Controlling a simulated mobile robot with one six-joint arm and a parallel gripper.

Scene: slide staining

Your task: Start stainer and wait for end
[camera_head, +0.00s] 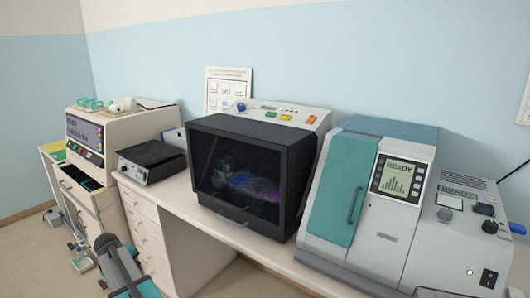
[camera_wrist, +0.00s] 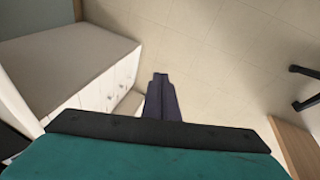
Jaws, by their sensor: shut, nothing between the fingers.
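Several machines stand along the wall, and I cannot tell for sure from their labels which is the stainer. A cream machine (camera_head: 140,118) at the left has a dark display panel (camera_head: 84,131) with a row of buttons below it. A dark box with a glass front (camera_head: 236,178) stands in the middle, closed, with green and orange buttons on top; a faint purple and blue patch shows inside. My gripper (camera_wrist: 160,76) is shut and empty in the wrist view, over bare floor and touching nothing. Part of my arm shows at the lower left of the head view.
A teal and grey machine (camera_head: 342,190) at the right reads READY on its screen (camera_head: 397,178). A small black-topped unit (camera_head: 151,156) sits on the white bench (camera_head: 180,195). A white drawer cabinet (camera_wrist: 75,70) is left of my gripper.

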